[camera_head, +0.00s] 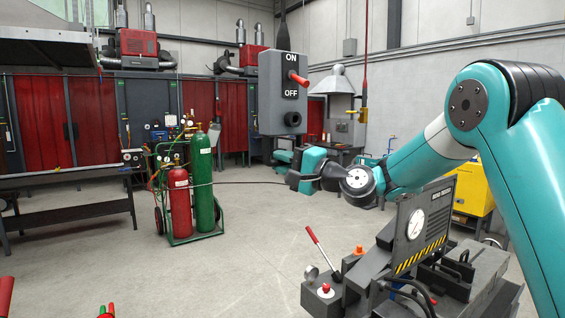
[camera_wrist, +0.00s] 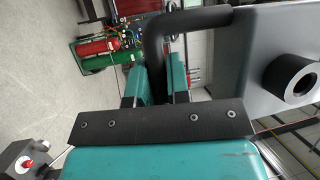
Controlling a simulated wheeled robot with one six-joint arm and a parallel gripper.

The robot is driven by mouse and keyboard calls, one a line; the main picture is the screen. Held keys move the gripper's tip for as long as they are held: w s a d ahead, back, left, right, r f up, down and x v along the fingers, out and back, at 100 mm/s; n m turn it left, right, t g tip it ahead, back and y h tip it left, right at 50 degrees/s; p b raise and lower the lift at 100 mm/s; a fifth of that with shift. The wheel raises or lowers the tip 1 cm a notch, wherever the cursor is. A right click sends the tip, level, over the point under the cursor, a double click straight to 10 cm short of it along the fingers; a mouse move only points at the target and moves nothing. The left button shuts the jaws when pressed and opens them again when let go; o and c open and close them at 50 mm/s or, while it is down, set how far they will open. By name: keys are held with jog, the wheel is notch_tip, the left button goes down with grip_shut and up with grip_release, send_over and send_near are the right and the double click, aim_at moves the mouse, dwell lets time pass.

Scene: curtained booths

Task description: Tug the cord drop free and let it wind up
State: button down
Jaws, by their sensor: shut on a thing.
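A grey switch box (camera_head: 281,95) hangs from a dark cord (camera_head: 283,25) in the head view. It bears ON and OFF marks, a red lever (camera_head: 298,78) and a round dark socket (camera_head: 292,120). My gripper (camera_head: 300,178) is just below the box in that view, small and partly unclear. In the wrist view its teal fingers (camera_wrist: 155,85) are shut around the lower end of a dark bent handle (camera_wrist: 155,45). A thin dark line (camera_head: 240,183) runs left from the gripper.
A green cart (camera_head: 192,238) with red (camera_head: 179,205) and green (camera_head: 203,170) gas bottles stands left of centre. A dark workbench (camera_head: 65,180) is at far left. The middle floor is clear.

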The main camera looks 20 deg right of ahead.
jog(key=c, duration=1.1)
grip_release()
